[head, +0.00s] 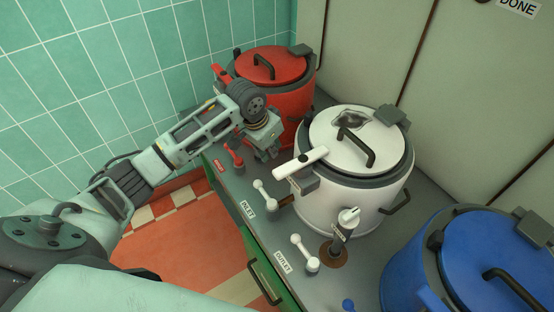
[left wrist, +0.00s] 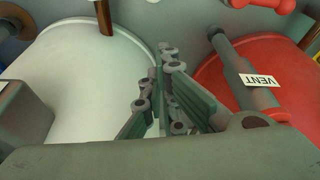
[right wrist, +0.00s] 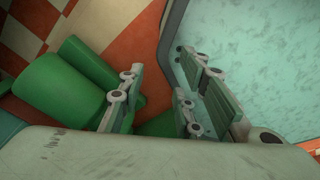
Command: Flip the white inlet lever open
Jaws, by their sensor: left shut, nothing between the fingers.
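The white inlet lever (head: 265,194) stands on the grey counter beside the INLET label (head: 246,210), in front of the white kettle (head: 345,195). It has a round knob at each end and leans toward the upper left in the head view. My left gripper (head: 267,151) is shut and empty, pointing down between the red kettle (head: 272,85) and the white kettle, behind the lever and apart from it. Its closed fingers also show in the left wrist view (left wrist: 164,95). My right gripper (right wrist: 160,100) is open and empty, outside the head view.
A red lever (head: 234,156) stands left of my left gripper. A white outlet lever (head: 304,253) stands nearer, beside the OUTLET label (head: 283,261). A white vent handle (head: 301,162) sticks out from the white kettle. The blue kettle (head: 455,265) is at the right.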

